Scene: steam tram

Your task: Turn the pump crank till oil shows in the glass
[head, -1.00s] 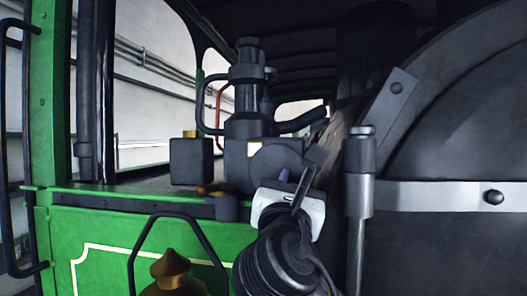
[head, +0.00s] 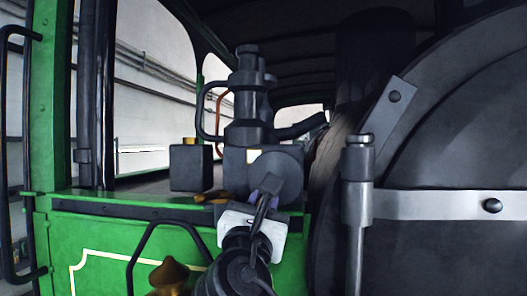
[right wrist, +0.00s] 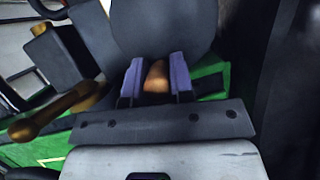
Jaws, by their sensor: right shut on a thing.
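The pump (head: 247,120) is a dark grey upright unit with a large round disc (head: 280,172) on its front. A small pale patch (head: 254,156) shows above the disc; I cannot tell if it is the glass, and no oil is discernible there. My right gripper (head: 262,203) is low in front of the disc. In the right wrist view its two purple-padded fingers (right wrist: 157,78) are shut on the brown crank handle (right wrist: 156,77), one pad on each side. The rest of the crank is mostly hidden by my gripper. My left gripper is not in view.
A grey box with a brass top (head: 190,165) stands left of the pump. A brass lever (right wrist: 58,112) lies near it, left of my fingers. A black rail (head: 150,240) and green panel (head: 110,240) are below. The dark boiler (head: 440,150) closes off the right.

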